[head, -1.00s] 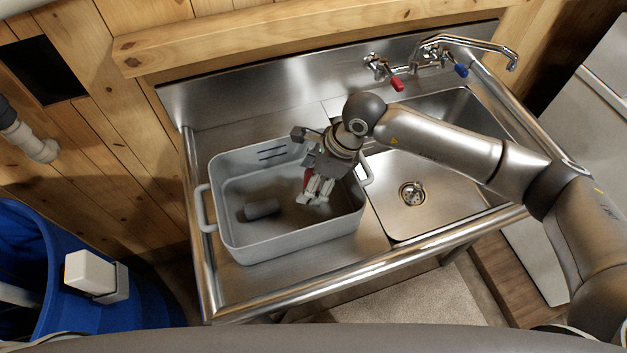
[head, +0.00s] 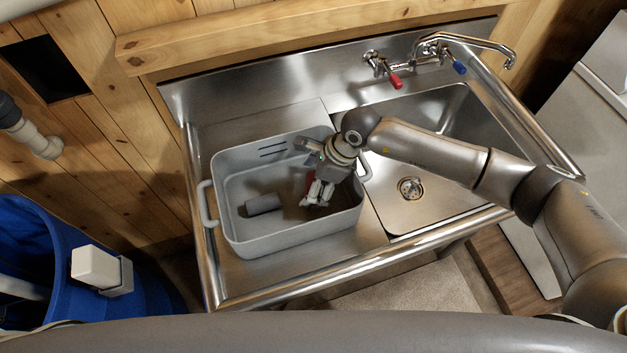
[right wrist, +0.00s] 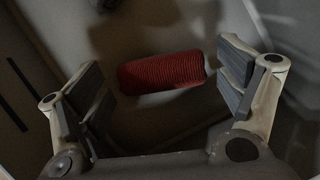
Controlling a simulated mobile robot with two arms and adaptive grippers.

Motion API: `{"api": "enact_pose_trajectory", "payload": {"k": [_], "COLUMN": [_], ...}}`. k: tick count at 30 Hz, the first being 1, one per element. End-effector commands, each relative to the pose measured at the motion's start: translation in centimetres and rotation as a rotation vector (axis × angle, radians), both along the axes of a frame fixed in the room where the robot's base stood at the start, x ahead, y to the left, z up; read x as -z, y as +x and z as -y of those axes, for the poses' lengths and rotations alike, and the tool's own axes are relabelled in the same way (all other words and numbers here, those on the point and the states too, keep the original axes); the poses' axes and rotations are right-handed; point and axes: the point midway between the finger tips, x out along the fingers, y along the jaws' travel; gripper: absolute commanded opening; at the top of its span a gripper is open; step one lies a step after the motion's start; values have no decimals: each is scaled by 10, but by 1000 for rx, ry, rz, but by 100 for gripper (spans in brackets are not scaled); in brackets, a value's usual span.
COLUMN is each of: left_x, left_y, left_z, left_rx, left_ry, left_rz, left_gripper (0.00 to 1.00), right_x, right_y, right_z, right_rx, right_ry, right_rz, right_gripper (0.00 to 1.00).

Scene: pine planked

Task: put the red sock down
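The red sock (right wrist: 162,72) is a ribbed roll between the two fingers of my right gripper (right wrist: 165,88) in the right wrist view. A gap shows at each end of the roll, so the gripper is open around it. In the head view my right gripper (head: 319,194) points down inside the grey tub (head: 290,243), at its right side. Only a sliver of the red sock (head: 310,181) shows there, behind the fingers. The sock seems to lie on the tub floor, but its contact is dark and unclear.
A grey roll (head: 263,204) lies in the tub, left of my gripper. The tub stands on the steel drainboard beside an empty sink basin (head: 430,150) with a tap (head: 470,45). A blue bin (head: 60,250) stands at the lower left.

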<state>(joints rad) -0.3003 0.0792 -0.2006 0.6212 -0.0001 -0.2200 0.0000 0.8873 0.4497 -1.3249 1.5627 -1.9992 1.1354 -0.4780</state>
Motion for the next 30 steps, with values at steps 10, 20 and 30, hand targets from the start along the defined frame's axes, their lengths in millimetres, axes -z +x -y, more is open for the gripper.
{"api": "enact_pose_trajectory", "payload": {"k": [10,20,30], "left_x": [-2,13,29], "left_y": [0,0,0], "left_z": [-2,-2,-2], "left_rx": [-1,-1,-1], "left_ry": [2,2,2], "left_rz": [-1,-1,-1], "left_gripper": [0,0,0], "right_x": [-2,-45,-103], "right_y": [0,1,-2], "right_z": [0,19,42], "right_rx": [0,0,0], "right_ry": [0,2,1], "right_rz": [0,6,3], "right_gripper": [92,92,92]}}
